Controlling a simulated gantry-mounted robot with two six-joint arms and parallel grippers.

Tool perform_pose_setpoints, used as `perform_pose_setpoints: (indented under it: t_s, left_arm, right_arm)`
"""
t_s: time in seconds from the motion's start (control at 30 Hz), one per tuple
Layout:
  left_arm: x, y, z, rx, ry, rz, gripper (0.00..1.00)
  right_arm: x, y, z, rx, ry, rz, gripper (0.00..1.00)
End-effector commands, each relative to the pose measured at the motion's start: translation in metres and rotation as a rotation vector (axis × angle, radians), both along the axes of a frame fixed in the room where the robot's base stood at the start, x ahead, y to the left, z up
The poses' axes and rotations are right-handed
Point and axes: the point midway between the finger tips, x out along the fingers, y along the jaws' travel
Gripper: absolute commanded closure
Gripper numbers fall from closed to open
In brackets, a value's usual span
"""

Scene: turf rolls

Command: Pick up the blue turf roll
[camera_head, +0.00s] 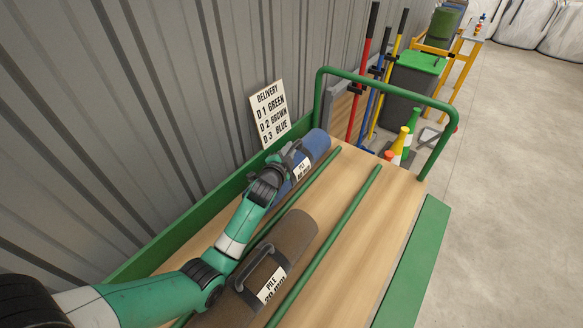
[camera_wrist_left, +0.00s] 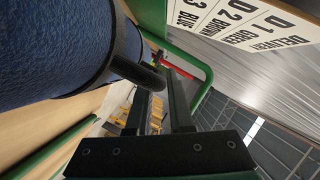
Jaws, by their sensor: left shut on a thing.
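The blue turf roll (camera_head: 319,143) is at the far end of the wooden cart bed, beside the green side rail, with a white "PILE" label facing up. It fills the upper left of the left wrist view (camera_wrist_left: 50,45), with its dark handle (camera_wrist_left: 138,72) running out to the fingers. My left gripper (camera_head: 293,152) is over the roll, shut on its handle; the fingers (camera_wrist_left: 160,85) stand either side of the bar. I cannot tell whether the roll touches the bed. My right gripper is not in view.
A brown turf roll (camera_head: 292,234) with a grey handle lies nearer, under my left arm's side. Green rods (camera_head: 340,232) divide the bed. A green hoop rail (camera_head: 385,82) closes the far end. A delivery sign (camera_head: 270,114) leans at the wall. The bed's right strip is clear.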

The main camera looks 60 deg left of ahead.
Motion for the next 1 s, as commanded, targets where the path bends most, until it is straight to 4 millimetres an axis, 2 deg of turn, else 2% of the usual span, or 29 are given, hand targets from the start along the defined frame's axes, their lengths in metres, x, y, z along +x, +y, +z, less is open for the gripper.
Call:
perform_pose_setpoints:
  t_s: [0.47,0.67,0.87,1.0]
  left_arm:
    - [0.001,0.000,0.006,0.007,-0.009,-0.001,1.00]
    - [0.001,0.000,0.020,0.007,-0.011,-0.001,1.00]
    - [0.001,0.001,0.058,0.008,-0.011,-0.001,1.00]
    - [0.001,0.000,0.104,0.008,-0.013,-0.001,1.00]
  right_arm:
    - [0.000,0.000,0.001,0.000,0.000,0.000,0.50]
    - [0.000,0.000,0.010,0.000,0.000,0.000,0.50]
    - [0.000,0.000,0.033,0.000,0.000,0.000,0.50]
    - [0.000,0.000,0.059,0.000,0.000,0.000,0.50]
